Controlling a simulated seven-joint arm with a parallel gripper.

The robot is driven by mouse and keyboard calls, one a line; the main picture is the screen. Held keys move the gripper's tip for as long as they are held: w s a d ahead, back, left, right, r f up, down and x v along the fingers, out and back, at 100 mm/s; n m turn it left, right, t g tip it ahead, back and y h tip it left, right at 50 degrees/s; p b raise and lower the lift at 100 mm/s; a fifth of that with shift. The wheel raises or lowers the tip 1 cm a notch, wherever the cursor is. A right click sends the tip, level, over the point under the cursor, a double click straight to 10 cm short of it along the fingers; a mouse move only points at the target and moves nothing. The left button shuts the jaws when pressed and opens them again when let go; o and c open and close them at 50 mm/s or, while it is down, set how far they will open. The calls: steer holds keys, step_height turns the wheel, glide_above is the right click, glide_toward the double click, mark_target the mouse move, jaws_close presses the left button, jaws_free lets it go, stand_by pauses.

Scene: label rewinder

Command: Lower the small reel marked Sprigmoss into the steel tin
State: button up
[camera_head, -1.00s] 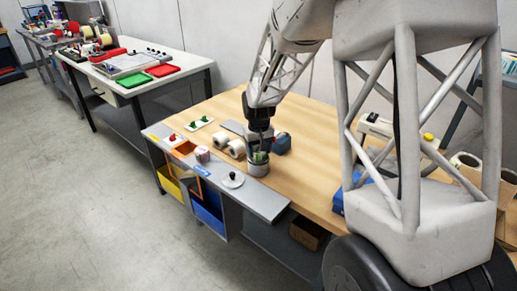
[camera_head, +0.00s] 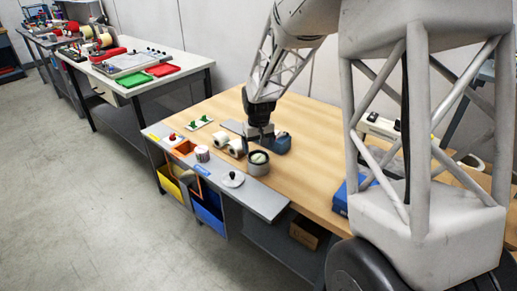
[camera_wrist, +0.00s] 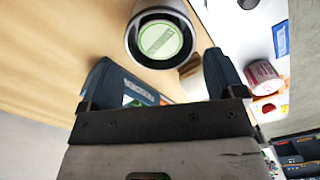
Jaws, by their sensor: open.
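The steel tin (camera_head: 258,171) stands upright on the bench near its front edge. A small reel with a pale green face (camera_head: 259,158) sits inside it, below the rim. In the wrist view the tin (camera_wrist: 160,12) is at the top, and the reel's green and white label (camera_wrist: 160,40) faces me from inside; its writing is too small to read. My gripper (camera_head: 264,137) is open and empty, above and behind the tin, clear of the reel. In the wrist view its dark blue fingers stand apart.
Cream rolls (camera_head: 236,148) lie to the left. A pink-white roll (camera_head: 202,154) and a disc with a black knob (camera_head: 232,179) are on the grey front strip.

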step_height(320, 180, up, 6)
stand_by(0.5)
steer(key=shift+r, duration=0.1)
stand_by(0.6)
steer(key=s+d+r+m, duration=0.1)
steer(key=s+d+r, duration=0.1)
steer(key=s+r, duration=0.35)
steer(key=s+d+r+t, duration=0.1)
steer(key=s+d+r, duration=0.15)
steer(key=s, duration=0.55)
steer(key=s+d+r+m, duration=0.1)
steer(key=s+d+r, duration=0.2)
steer(key=s, duration=0.4)
steer(key=s+d, duration=0.2)
steer(key=s, duration=0.9)
steer(key=s+d+m+t, duration=0.1)
steer(key=s, duration=1)
steer(key=shift+d+t, duration=0.3)
steer(key=shift+d, duration=0.1)
